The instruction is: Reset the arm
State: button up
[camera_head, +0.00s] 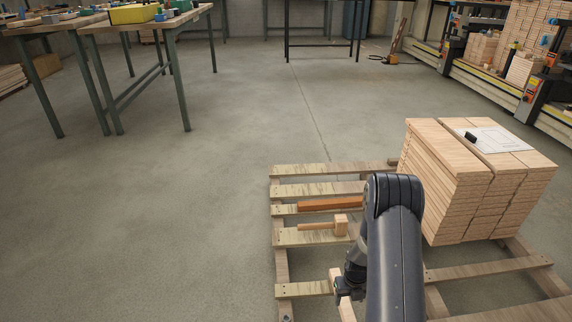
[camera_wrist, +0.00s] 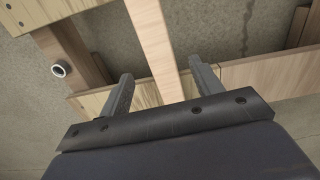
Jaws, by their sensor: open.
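My gripper (camera_head: 347,287) is low over the near part of a wooden pallet (camera_head: 303,290), partly hidden behind my dark arm. In the wrist view my gripper (camera_wrist: 160,70) has its two grey fingers spread apart. A light wooden strip (camera_wrist: 152,38) runs between them, and it also shows beside the gripper in the head view (camera_head: 346,309). A gap shows between the strip and each finger; I cannot tell its height relative to the fingertips. Pallet slats (camera_wrist: 91,103) lie below.
A wooden mallet (camera_head: 341,225) and a reddish-brown bar (camera_head: 331,204) lie on the pallet left of my arm. A tall board stack (camera_head: 440,190) stands to the right, with a paper (camera_head: 496,139) on top. Tables (camera_head: 95,27) stand at far left. The left floor is clear.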

aim_at(347, 308)
notch_tip(347, 308, down, 7)
jog(key=shift+b, duration=1.25)
jog(key=shift+r+p, duration=0.55)
jog(key=shift+p, duration=0.1)
